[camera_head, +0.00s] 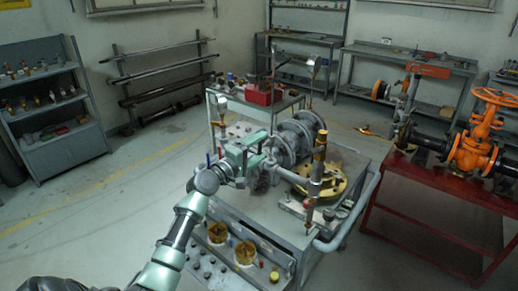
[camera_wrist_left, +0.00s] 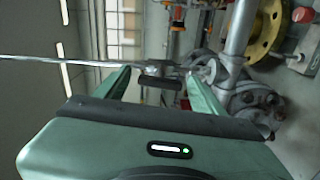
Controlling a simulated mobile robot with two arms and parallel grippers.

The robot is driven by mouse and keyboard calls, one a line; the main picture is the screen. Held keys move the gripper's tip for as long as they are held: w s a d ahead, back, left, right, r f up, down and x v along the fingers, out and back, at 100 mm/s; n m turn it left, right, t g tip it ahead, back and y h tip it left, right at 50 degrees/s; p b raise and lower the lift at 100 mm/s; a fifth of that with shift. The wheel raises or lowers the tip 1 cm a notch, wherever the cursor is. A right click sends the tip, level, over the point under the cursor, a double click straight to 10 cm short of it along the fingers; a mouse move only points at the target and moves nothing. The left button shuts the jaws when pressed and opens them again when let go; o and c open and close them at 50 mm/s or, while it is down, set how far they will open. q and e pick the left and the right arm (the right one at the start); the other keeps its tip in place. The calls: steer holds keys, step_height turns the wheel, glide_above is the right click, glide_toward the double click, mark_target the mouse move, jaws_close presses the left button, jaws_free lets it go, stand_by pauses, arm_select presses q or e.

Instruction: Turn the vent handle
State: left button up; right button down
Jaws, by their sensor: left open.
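My left gripper (camera_head: 246,152) reaches from the lower left to the pipe assembly on the grey cart. In the left wrist view, its two green fingers (camera_wrist_left: 160,74) are spread apart. A short dark bar, which looks like the vent handle (camera_wrist_left: 160,82), lies between the fingers near their tips. I cannot tell whether either finger touches it. It joins a grey fitting on the pipe (camera_wrist_left: 238,35). In the head view I cannot make the handle out behind the gripper. My right gripper is in neither view.
The grey cart (camera_head: 283,232) carries grey flanged pipework (camera_head: 298,135), a brass-coloured flange (camera_head: 335,183) and an upright post (camera_head: 317,165) close to the gripper. An orange gate valve (camera_head: 475,150) sits on a red stand at the right. Open floor lies at the left.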

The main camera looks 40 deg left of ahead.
arm_select(q)
steer(key=s+b, duration=0.1)
steer(key=s, duration=0.6)
steer(key=shift+s+a+b, duration=0.3)
steer(key=shift+b, duration=0.1)
step_height(320, 180, down, 26)
steer(key=s+d+m+g+y+b, duration=0.1)
steer(key=s+m+g, duration=0.1)
steer(key=g, duration=0.3)
steer(key=s+d+f+m+g, duration=0.25)
steer(key=s+f, duration=0.35)
steer(key=f, duration=0.5)
steer(key=s+d+f+m+g, duration=0.25)
steer(key=s+f, duration=0.35)
steer(key=f, duration=0.5)
steer(key=s+d+f+m+g+b, duration=0.1)
steer(key=s+d+f+m+g, duration=0.2)
steer(key=s+f, duration=0.6)
steer(key=s+d+f+m+g+b, duration=0.1)
steer(key=s+d+f+m, duration=0.2)
steer(key=s+d+f, duration=0.5)
steer(key=s+d+f+m+g, duration=0.1)
steer(key=s+f+m, duration=0.1)
steer(key=s, duration=0.8)
steer(key=s+d+f+m+g, duration=0.2)
steer(key=s+f+m, duration=0.1)
steer(key=s, duration=0.7)
steer(key=shift+s+d+m, duration=0.25)
steer(key=shift+s+m, duration=0.1)
steer(key=shift+m, duration=0.05)
